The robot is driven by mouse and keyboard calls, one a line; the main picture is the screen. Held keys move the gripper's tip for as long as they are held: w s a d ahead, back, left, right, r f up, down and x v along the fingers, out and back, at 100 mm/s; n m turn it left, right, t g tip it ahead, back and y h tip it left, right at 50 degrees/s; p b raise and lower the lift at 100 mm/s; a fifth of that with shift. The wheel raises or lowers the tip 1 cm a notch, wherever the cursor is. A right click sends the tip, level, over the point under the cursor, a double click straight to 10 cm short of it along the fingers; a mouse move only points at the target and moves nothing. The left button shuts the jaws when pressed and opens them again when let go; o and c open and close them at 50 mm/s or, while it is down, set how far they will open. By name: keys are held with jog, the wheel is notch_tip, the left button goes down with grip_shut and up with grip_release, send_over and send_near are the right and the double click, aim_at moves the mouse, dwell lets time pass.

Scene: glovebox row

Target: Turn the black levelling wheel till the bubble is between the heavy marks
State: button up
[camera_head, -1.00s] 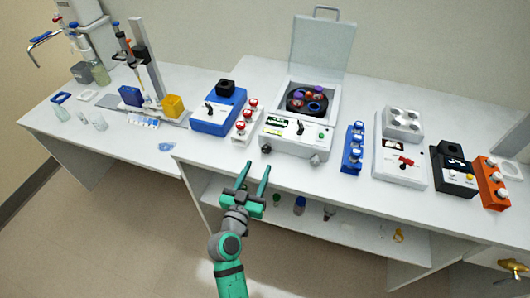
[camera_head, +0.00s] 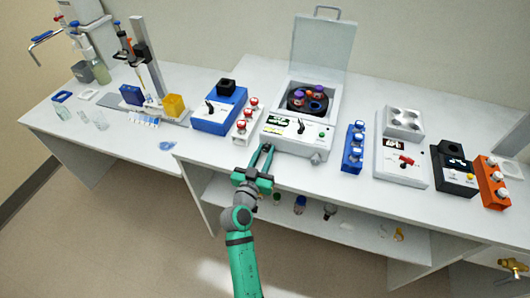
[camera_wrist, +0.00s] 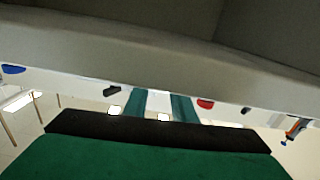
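The white centrifuge-like unit (camera_head: 290,140) has a raised lid and a rotor (camera_head: 307,98) with several coloured caps. On its front panel is a small dark and green window (camera_head: 279,122), too small for me to make out a bubble or marks. My gripper (camera_head: 268,147) is at the unit's front left corner. Its fingers cover the spot of the dark wheel there, so the wheel is hidden. In the wrist view the two green fingers (camera_wrist: 162,103) stand apart under a grey edge; their tips and anything between them cannot be made out.
A grey knob (camera_head: 316,159) sticks out at the unit's front right. A rack of red-capped vials (camera_head: 245,121) stands close left, beside a blue device (camera_head: 217,112). A blue rack (camera_head: 353,148) stands to the right. A shelf (camera_head: 330,213) lies below the bench top.

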jog(key=c, duration=0.3)
jog(key=shift+n, duration=0.3)
jog(key=shift+a+n, duration=0.1)
jog(key=shift+n, duration=2.6)
jog(key=o, duration=1)
jog(key=shift+o, duration=0.2)
jog(key=shift+f, duration=0.1)
